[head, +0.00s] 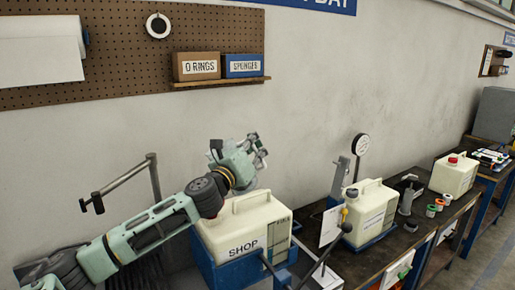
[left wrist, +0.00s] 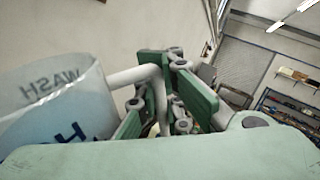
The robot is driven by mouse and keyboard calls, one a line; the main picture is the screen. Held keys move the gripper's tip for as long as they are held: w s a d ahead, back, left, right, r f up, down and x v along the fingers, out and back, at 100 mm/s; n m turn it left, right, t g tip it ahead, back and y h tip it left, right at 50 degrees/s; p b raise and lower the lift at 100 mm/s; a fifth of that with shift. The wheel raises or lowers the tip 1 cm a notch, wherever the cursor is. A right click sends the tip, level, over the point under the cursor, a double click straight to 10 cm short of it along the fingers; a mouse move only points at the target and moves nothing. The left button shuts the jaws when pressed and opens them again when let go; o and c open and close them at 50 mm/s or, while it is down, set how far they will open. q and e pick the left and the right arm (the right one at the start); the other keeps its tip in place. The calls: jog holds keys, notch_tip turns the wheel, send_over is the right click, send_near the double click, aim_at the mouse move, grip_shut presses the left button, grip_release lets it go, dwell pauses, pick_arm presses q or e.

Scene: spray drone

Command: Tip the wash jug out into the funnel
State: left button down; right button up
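The wash jug (left wrist: 55,105) is a pale, translucent jug with blue lettering at the left of the left wrist view. Its white handle runs in between the fingers of my left gripper (left wrist: 165,110), which looks shut on it. In the head view my left gripper (head: 250,152) is raised above and behind the cream SHOP tank (head: 245,222). The jug cannot be told apart there from the gripper's pale parts. I cannot make out a funnel in either view. My right gripper is not in view.
The SHOP tank stands in a blue holder (head: 228,274). To its right a cream jug (head: 368,212) stands on a dark bench (head: 375,262), with a grey pump-like bottle and small coloured spools. A second cream jug with a red cap (head: 453,174) stands further right. The pegboard wall is behind.

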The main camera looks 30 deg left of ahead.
aim_at(235, 144)
pick_arm(q)
jog(key=shift+s+a+r+n+t+y+b, duration=0.15)
jog(key=shift+r+n+t+y+b, duration=0.15)
jog(key=shift+r+n+b, duration=0.35)
jog(key=shift+s+a+r+n+t+y+b, duration=0.1)
jog(key=shift+a+n+t+y+b, duration=0.1)
jog(key=shift+n+b, duration=0.35)
jog(key=shift+s+a+r+n+t+y+b, duration=0.1)
jog(key=shift+a+n+t+y+b, duration=0.15)
jog(key=shift+n, duration=0.45)
jog(key=shift+s+a+n+y+b, duration=0.2)
jog(key=shift+a+n+y+b, duration=0.3)
jog(key=shift+n, duration=0.4)
jog(key=shift+s+a+n+y+b, duration=0.25)
jog(key=shift+n+y+b, duration=0.35)
jog(key=shift+n, duration=0.3)
jog(key=shift+s+a+f+n+t+y+b, duration=0.15)
jog(key=shift+a+n+y+b, duration=0.2)
jog(key=shift+n, duration=0.2)
jog(key=shift+s+a+n+t+y+b, duration=0.1)
jog(key=shift+a+n+y+b, duration=0.1)
jog(key=shift+a+n+b, duration=0.25)
jog(key=shift+s+a+f+n+y+b, duration=0.2)
jog(key=shift+a+n+y+b, duration=0.15)
jog(key=shift+n, duration=0.3)
jog(key=shift+s+a+f+n+y+b, duration=0.15)
jog(key=shift+a+n+y+b, duration=0.1)
jog(key=shift+n+y, duration=0.3)
